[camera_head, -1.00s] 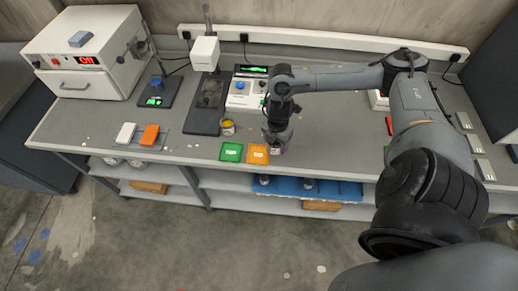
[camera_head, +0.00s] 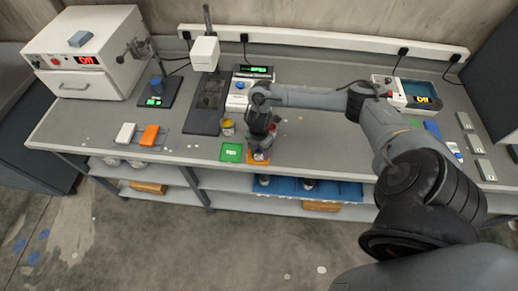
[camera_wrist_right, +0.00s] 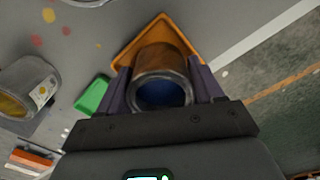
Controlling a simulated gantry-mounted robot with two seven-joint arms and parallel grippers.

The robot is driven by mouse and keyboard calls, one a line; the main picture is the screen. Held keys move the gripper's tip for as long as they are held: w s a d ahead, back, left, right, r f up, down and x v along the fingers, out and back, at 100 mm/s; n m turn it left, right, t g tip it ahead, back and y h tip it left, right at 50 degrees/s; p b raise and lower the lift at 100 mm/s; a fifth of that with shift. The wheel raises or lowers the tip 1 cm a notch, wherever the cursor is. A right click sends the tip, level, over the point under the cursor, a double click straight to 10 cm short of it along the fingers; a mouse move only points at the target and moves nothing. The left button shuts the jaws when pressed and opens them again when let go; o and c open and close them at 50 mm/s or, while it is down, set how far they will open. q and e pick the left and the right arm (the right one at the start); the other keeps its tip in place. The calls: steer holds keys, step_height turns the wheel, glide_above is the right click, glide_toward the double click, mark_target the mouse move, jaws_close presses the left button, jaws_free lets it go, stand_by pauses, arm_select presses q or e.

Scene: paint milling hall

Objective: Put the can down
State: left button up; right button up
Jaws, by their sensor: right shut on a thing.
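The metal can (camera_wrist_right: 160,78) has blue inside and sits between the two fingers of my right gripper (camera_wrist_right: 163,95) in the right wrist view. In the head view the can (camera_head: 260,156) is partly hidden under my right gripper (camera_head: 260,150). My right gripper is shut on it. The can is upright over the orange square pad (camera_head: 251,161), which also shows behind it in the right wrist view (camera_wrist_right: 157,31). I cannot tell whether its base touches the pad. My left gripper is in neither view.
A green pad (camera_head: 231,152) lies just left of the orange one. A second can with yellow in it (camera_head: 228,127) stands behind the green pad. The bench's front edge is close to both pads. A dark stand base (camera_head: 208,103) and a display device (camera_head: 249,88) stand further back.

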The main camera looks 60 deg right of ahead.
steer(key=shift+f, duration=0.1)
steer(key=o, duration=1.1)
steer(key=shift+o, duration=0.2)
step_height(320, 180, up, 12)
steer(key=p, duration=0.4)
steer(key=w+a+f+t+y, duration=0.1)
steer(key=w+a+t+y, duration=0.15)
steer(key=a, duration=1.25)
steer(key=w+a+f+t+y, duration=0.15)
steer(key=a+t, duration=0.25)
steer(key=a, duration=1.1)
steer(key=s+d+r+m+g+h, duration=0.1)
steer(key=s+d+m+h, duration=0.1)
steer(key=s+m, duration=0.5)
steer(key=s+d+r+m+g+h, duration=0.1)
steer(key=s+d+m+g, duration=0.1)
steer(key=s+m, duration=0.5)
steer(key=shift+s+d+r+h, duration=0.25)
steer(key=shift+s+d+h, duration=0.15)
steer(key=shift+s+d, duration=0.45)
